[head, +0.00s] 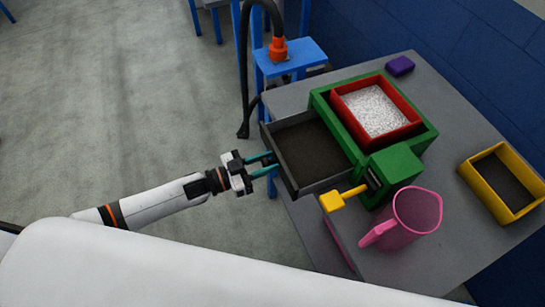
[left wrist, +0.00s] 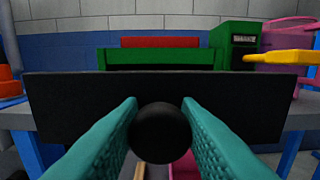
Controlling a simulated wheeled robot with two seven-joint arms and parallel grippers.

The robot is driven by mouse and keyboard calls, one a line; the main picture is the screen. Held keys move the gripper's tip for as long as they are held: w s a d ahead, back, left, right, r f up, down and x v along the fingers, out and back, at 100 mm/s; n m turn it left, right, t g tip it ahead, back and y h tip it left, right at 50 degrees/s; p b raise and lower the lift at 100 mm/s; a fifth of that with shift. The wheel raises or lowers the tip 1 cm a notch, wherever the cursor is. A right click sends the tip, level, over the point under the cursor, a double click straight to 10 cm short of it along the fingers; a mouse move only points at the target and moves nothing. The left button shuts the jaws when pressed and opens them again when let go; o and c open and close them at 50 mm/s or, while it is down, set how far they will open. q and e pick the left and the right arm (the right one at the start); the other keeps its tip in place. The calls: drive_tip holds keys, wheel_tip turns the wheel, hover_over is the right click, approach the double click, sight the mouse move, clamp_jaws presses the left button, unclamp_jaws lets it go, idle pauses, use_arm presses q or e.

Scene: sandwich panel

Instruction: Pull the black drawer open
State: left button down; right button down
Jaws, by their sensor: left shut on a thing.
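The black drawer (head: 311,148) is pulled well out of the green housing (head: 414,157), toward the left, and hangs past the table edge. Its inside looks dark brown and empty. My left gripper (head: 272,165) is at the drawer's front, its teal fingers shut on the round black knob. In the left wrist view the knob (left wrist: 160,133) sits between the two fingers, in front of the black front panel (left wrist: 155,92). My right gripper is not in view.
A red tray of white grains (head: 338,105) sits on the housing. A yellow handle (head: 342,198) juts out beside the drawer. A pink jug (head: 405,225), a yellow bin (head: 480,189) and a purple block (head: 400,65) stand on the grey table (head: 440,107). A blue stand (head: 300,57) is behind.

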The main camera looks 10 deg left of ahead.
use_arm(q)
drive_tip(key=c, duration=1.1)
unclamp_jaws()
drive_tip(key=shift+b+v, duration=1.15)
drive_tip(key=shift+v, duration=4.8)
